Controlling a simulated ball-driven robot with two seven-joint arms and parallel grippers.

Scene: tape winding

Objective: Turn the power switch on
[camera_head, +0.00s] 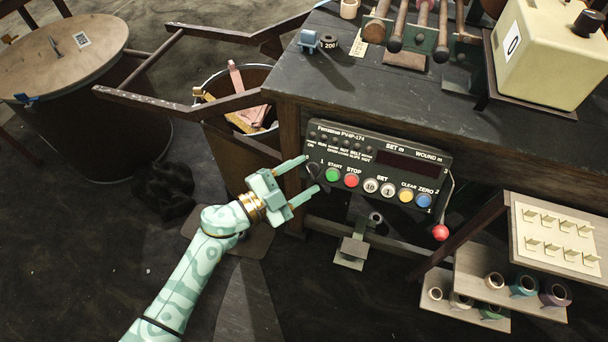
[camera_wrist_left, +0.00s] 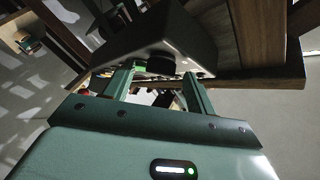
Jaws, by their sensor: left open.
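The dark control panel (camera_head: 378,166) hangs on the front of the wooden bench. Its power switch is a black round knob (camera_head: 313,170) at the panel's left end, beside the green START button (camera_head: 333,175). My left gripper (camera_head: 310,174) is open, with its two fingertips near the knob, one above and one below it in the head view. In the left wrist view the black knob (camera_wrist_left: 160,63) shows between and beyond the open fingers (camera_wrist_left: 157,82). I cannot tell if the fingers touch it. The panel's display (camera_head: 408,162) is dark. My right gripper is out of view.
The red STOP button (camera_head: 352,181) and several other buttons sit farther right on the panel. A lever with a red ball (camera_head: 440,232) is at its right end. A bin (camera_head: 240,85) stands behind left. Shelves with tape rolls (camera_head: 523,285) are at lower right.

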